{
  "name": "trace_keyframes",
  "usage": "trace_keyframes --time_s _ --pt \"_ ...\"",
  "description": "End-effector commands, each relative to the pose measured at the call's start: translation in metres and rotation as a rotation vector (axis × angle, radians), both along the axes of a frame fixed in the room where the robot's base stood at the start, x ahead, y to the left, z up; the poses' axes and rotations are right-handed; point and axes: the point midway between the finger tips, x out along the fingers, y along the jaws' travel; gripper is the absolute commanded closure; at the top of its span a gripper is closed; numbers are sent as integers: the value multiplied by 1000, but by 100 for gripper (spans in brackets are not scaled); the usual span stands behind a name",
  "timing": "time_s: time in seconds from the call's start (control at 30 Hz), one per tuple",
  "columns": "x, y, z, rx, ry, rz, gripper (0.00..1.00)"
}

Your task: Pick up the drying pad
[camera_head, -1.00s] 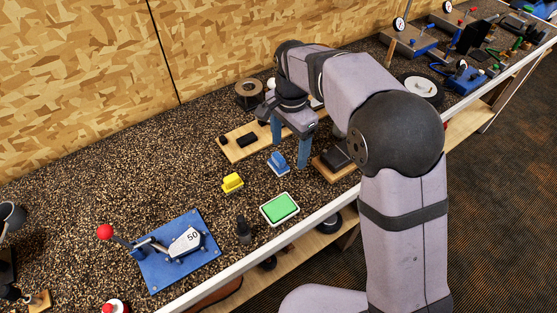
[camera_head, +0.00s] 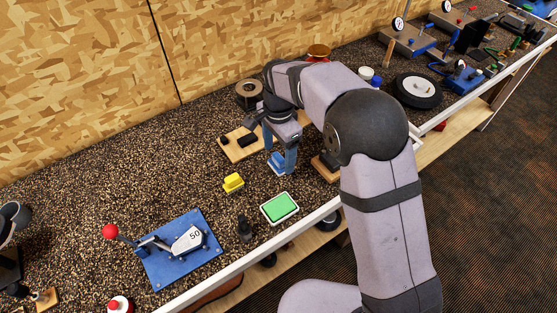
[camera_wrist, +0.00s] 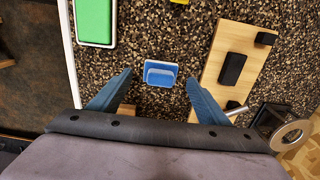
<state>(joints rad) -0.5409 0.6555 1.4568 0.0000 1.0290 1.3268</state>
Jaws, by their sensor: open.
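A blue pad (camera_head: 276,163) with a raised grip on top lies flat on the speckled bench top. A similar yellow pad (camera_head: 233,182) lies to its left. No label shows which is the drying pad. My gripper (camera_head: 280,156) is open and empty above the blue pad, and its fingers partly hide the pad in the head view. In the wrist view the blue pad (camera_wrist: 161,73) lies between and just beyond the two blue fingertips (camera_wrist: 159,78), with a gap on each side. The yellow pad (camera_wrist: 180,2) shows only at the top edge.
A green pad in a white tray (camera_head: 280,208) lies near the bench's front edge. A wooden board (camera_wrist: 258,62) with black blocks lies behind the blue pad. A small brown wooden block (camera_head: 326,168) is to its right. A blue clamp plate (camera_head: 170,270) stands at the left.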

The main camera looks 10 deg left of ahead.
Motion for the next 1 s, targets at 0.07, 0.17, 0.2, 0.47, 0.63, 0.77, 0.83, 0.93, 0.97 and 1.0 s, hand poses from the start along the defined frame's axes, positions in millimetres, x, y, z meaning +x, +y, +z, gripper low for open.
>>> trace_keyframes --time_s 0.07,0.17,0.2,0.47,0.63,0.77,0.83,0.93,0.97,1.0 --pt "-1 0 -8 -3 4 0 30" --pt "0 0 -20 -2 4 0 30" --pt "0 0 -24 -1 3 0 30" --pt "0 0 -32 0 0 0 30" --pt "0 0 -32 0 0 0 49" --pt "0 0 -32 0 0 0 74" --pt "0 0 -31 0 0 0 74" --pt "0 0 -31 0 0 0 74" --pt "0 0 -31 0 0 0 74" --pt "0 0 -31 0 0 0 74"
